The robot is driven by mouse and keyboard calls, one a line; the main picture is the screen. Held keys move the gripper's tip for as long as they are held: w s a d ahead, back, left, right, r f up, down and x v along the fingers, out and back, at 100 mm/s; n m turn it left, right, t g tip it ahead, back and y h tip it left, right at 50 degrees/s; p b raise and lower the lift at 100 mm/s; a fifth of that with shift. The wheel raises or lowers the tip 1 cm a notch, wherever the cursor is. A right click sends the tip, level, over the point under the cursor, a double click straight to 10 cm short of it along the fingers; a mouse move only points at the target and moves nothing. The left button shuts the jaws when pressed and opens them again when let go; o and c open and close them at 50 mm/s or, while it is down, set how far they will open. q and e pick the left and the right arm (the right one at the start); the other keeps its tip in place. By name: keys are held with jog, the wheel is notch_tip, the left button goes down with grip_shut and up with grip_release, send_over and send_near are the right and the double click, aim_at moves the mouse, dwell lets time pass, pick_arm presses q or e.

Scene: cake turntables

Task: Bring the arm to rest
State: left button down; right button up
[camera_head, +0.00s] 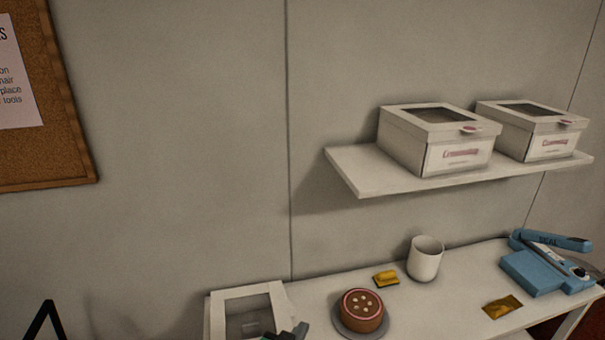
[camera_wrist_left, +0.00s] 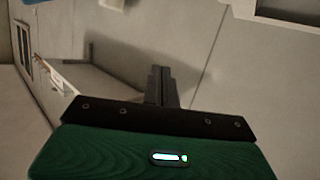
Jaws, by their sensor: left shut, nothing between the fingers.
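My left gripper (camera_wrist_left: 160,86) is shut, with its two dark fingers together and nothing between them in the left wrist view. It points toward a plain pale wall, clear of any object. In the head view only a small dark part of it (camera_head: 291,332) shows at the bottom edge, in front of the open white box (camera_head: 246,294) on the table. The rest of the left arm is out of that frame. My right gripper is in neither view.
The white table (camera_head: 455,280) holds a brown cake (camera_head: 362,306) on a dark round stand, a white cup (camera_head: 425,260), two yellow packets (camera_head: 386,278) (camera_head: 502,307) and a blue device (camera_head: 540,268). A wall shelf (camera_head: 350,170) above bears two white boxes (camera_head: 432,142) (camera_head: 533,130).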

pick_arm(q)
jog(key=s+a+f+n+g+y, duration=0.1)
jog(key=s+a+f+g+y, duration=0.15)
jog(key=s+a, duration=0.65)
jog(key=s+a+f+g+y, duration=0.15)
jog(key=s+a+g, duration=0.35)
jog(key=s, duration=0.5)
jog(key=s+a+f+n+g+y, duration=0.1)
jog(key=s+a+f+g+y, duration=0.15)
jog(key=s+a, duration=0.7)
notch_tip(320, 180, down, 31)
jog(key=d+g+b, duration=0.1)
jog(key=b, duration=0.2)
jog(key=s+a+f+b, duration=0.1)
jog(key=s+f, duration=0.9)
jog(key=f, duration=0.2)
jog(key=s+a+f+g+b, duration=0.1)
jog(key=s+a+f, duration=0.1)
jog(key=s+f, duration=0.8)
notch_tip(320, 180, down, 2)
jog(key=shift+a+f, duration=0.15)
jog(key=shift+f, duration=0.1)
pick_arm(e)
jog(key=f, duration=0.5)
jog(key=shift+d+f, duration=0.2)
